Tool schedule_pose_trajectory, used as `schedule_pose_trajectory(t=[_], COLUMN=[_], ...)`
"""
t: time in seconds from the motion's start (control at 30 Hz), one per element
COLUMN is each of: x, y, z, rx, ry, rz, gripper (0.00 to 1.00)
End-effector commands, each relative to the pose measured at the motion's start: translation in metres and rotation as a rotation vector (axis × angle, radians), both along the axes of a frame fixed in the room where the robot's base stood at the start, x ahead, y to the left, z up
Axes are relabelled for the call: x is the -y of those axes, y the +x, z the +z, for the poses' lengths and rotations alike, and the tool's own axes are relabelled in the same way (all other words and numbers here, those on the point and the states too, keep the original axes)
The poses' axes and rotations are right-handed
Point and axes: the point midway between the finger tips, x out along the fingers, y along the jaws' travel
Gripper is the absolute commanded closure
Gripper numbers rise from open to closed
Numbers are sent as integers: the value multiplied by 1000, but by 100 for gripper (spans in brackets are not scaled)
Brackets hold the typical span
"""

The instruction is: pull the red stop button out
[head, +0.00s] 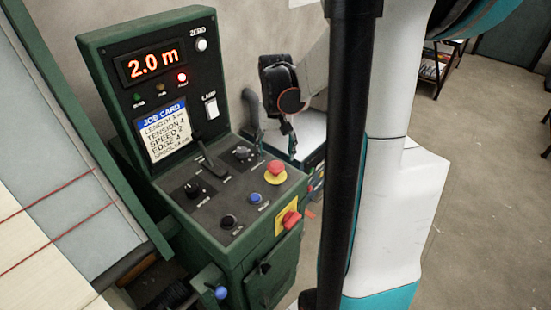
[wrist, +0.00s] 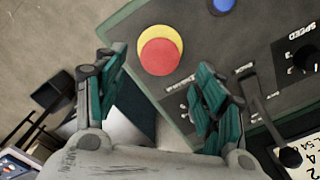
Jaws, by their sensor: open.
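In the head view my gripper (head: 284,125) is behind and above the panel, apart from the button. Part of its fingers is hard to make out there.
The panel (head: 230,210) carries a lever (head: 210,160), black knobs (head: 228,221), a blue button (head: 255,198) and a red switch on yellow (head: 291,219) at its front side. An upright display board (head: 150,66) reading 2.0 m stands at the panel's back left.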

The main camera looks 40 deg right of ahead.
Motion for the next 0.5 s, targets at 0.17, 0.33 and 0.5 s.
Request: schedule_pose_trajectory(t=[0.17,0.33,0.5], x=[0,0,0], y=[0,0,0], z=[36,62,76], rx=[0,0,0], ry=[0,0,0], rz=[0,0,0], gripper=[36,36,36])
